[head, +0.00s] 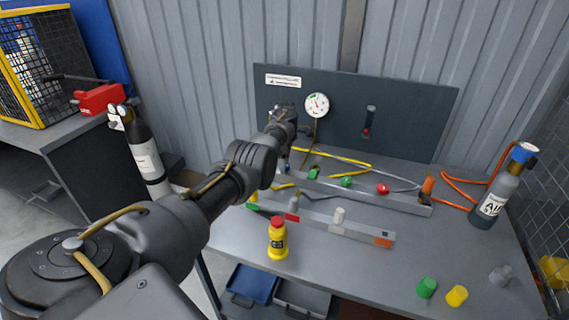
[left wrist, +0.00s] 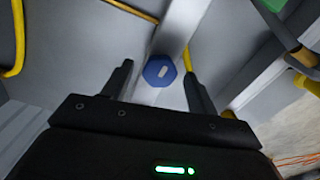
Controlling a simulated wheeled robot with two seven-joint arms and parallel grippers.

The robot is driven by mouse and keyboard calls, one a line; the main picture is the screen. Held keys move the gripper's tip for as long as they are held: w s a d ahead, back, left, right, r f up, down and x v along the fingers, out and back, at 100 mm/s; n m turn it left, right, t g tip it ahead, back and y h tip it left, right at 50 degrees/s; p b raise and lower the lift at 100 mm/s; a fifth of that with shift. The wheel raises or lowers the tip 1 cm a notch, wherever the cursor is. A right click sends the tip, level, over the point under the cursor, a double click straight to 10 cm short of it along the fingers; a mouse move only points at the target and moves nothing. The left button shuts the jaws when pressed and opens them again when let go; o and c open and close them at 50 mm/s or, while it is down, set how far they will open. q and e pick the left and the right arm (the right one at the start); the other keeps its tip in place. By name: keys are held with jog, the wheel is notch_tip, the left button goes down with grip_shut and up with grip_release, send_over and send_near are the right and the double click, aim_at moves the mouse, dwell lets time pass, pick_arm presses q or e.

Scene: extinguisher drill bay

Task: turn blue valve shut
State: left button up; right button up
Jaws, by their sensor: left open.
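The blue valve (left wrist: 157,71) is a faceted knob with a short white mark on top, seen in the left wrist view on a grey rail. My left gripper (left wrist: 158,76) is open, with one finger on each side of the knob in that view. Gaps show between the knob and both fingers; I cannot tell the height between them. In the head view my left arm reaches over the left end of the manifold rail (head: 408,205) and largely hides the blue valve. My right gripper is not in view.
A green knob (head: 346,182) and a red knob (head: 383,188) sit along the rail. Yellow hoses run close by. A yellow bottle (head: 277,243) stands in front, and an air cylinder (head: 490,204) stands at right. A dark panel with a gauge (head: 317,105) rises behind.

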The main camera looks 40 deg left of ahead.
pick_arm(q)
jog(key=shift+f, duration=0.3)
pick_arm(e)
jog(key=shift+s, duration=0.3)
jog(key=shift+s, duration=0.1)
pick_arm(q)
jog(key=c, duration=1)
